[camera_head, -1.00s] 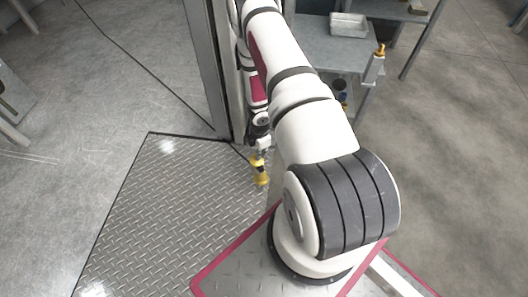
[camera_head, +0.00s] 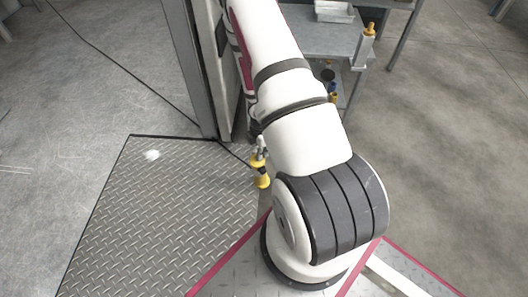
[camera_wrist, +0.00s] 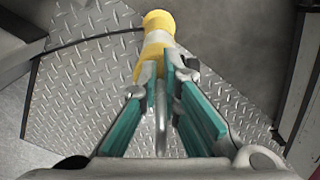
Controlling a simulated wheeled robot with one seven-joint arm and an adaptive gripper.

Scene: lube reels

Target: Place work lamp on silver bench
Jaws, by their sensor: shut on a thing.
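My gripper (camera_wrist: 163,78) is shut on a yellow work lamp (camera_wrist: 157,40), which points away from the wrist, above the metal plate. In the head view the lamp (camera_head: 261,178) hangs beside my arm, and my gripper (camera_head: 260,152) is partly hidden by the arm. A silver bench (camera_head: 318,42) stands at the top of the head view, partly hidden behind my arm. The held lamp is well apart from the bench top.
A metal tray (camera_head: 334,12) sits on the bench's far side. A grey holder with a yellow top (camera_head: 364,48) stands at its right corner. Small items are on a lower shelf. A tall grey post (camera_head: 190,70) rises left of my arm. The right floor is clear.

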